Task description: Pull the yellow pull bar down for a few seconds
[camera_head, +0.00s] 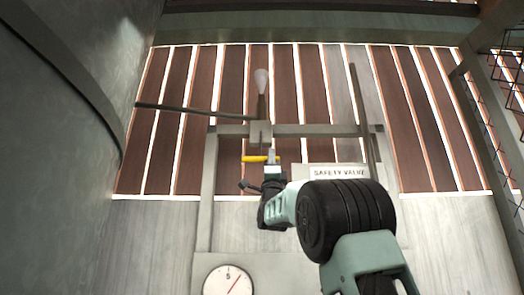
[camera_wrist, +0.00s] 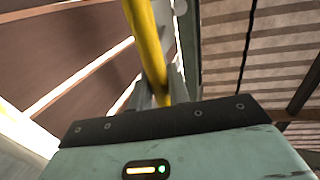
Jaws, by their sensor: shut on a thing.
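The yellow pull bar (camera_head: 259,159) sits below a metal valve fitting on the grey frame, near the middle of the head view. In the wrist view the yellow bar (camera_wrist: 148,45) runs from the top edge down to between my fingers. My gripper (camera_head: 270,162) is at the bar's right part, coming from below. In the wrist view my gripper (camera_wrist: 158,98) is shut on the bar. The fingertips are mostly hidden behind the gripper body. A "SAFETY VALVE" sign (camera_head: 339,172) is to the right of the bar.
A grey metal frame (camera_head: 209,180) stands around the valve. A dial gauge (camera_head: 228,282) is below it. A large grey tank (camera_head: 60,120) fills the left side. A dark pipe (camera_head: 175,109) runs from the left to the valve. Wire mesh (camera_head: 510,75) is at right.

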